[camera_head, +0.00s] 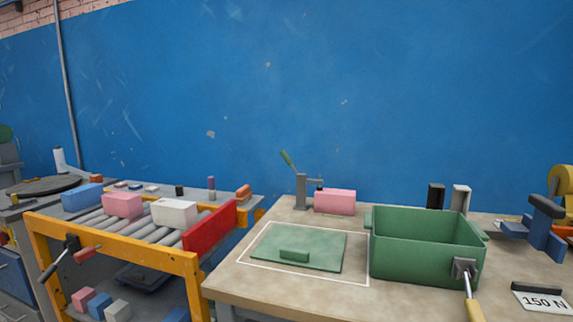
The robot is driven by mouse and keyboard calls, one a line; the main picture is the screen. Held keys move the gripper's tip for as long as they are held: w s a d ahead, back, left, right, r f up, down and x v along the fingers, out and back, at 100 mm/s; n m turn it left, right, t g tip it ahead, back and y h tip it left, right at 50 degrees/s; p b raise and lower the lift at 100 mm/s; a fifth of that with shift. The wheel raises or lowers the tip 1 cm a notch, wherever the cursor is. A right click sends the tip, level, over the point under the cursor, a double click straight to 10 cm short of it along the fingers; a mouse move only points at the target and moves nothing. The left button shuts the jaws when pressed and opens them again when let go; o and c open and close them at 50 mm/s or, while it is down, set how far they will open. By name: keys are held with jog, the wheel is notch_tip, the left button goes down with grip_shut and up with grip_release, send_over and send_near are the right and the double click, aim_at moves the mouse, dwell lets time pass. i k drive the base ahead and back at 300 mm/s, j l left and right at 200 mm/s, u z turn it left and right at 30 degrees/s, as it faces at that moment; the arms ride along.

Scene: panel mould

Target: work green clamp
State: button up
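The green clamp is a grey toggle clamp (301,191) at the back of the right-hand wooden table. Its green handle (287,158) is raised and tilts up to the left. A short arm reaches right from the clamp post to the left end of a pink block (335,202). I cannot tell whether its tip touches the block. My gripper is not in view.
A green bin (413,270) has a grey bracket and a yellow-handled lever on its front. A flat green lid (300,247) lies inside a white outline, before the clamp. Left stands a yellow-framed roller conveyor (120,243) with blocks and a red gate (209,228).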

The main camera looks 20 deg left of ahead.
aim_at(286, 159)
jog(key=i+j, duration=0.3)
jog(key=j, duration=0.15)
jog(key=i+j, duration=0.3)
jog(key=j, duration=0.2)
jog(key=i+j, duration=0.3)
jog(key=j, duration=0.15)
jog(key=i+j, duration=0.3)
jog(key=j, duration=0.2)
jog(key=i+j, duration=0.3)
jog(key=j, duration=0.15)
